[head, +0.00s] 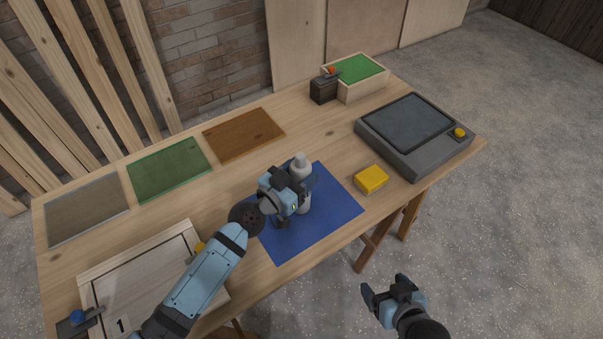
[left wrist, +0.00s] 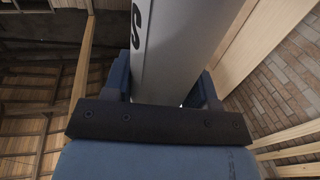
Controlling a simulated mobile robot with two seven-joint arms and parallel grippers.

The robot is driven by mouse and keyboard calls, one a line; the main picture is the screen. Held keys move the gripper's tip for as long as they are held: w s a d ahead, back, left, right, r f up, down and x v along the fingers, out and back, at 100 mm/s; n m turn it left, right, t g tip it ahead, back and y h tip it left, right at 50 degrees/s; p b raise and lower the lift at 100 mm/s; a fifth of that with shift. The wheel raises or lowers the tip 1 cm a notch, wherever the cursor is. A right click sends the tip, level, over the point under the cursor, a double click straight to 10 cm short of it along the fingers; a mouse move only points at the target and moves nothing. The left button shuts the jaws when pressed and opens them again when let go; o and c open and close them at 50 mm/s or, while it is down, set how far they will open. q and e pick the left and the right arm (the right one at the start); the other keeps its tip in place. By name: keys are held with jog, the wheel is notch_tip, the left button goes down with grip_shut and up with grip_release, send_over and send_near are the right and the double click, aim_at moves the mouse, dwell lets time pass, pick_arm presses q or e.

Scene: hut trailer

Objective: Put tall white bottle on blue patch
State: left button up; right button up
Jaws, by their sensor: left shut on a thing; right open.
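The tall white bottle (head: 301,168) is upright over the blue patch (head: 325,225) on the table. My left gripper (head: 296,187) is shut around the bottle's body. In the left wrist view the bottle (left wrist: 180,45) fills the space between the two fingers of my left gripper (left wrist: 165,88), with dark lettering on its side. The bottle's base is partly hidden by the gripper, and I cannot tell whether it touches the patch. My right gripper (head: 388,290) is open and empty, off the table's front edge at the lower right.
A yellow block (head: 371,179) lies right of the patch. A grey device (head: 415,135) with a yellow button stands farther right. A green-topped box (head: 357,77) stands at the back. Green (head: 168,170) and brown (head: 243,135) patches lie left, and a white board (head: 145,270) is front left.

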pick_arm(q)
jog(key=shift+r, duration=0.1)
jog(key=o, duration=1.1)
jog(key=shift+f, duration=0.2)
jog(key=shift+r, duration=0.1)
jog(key=b+v, duration=0.1)
jog(key=v, duration=1.1)
jog(key=shift+a, duration=0.1)
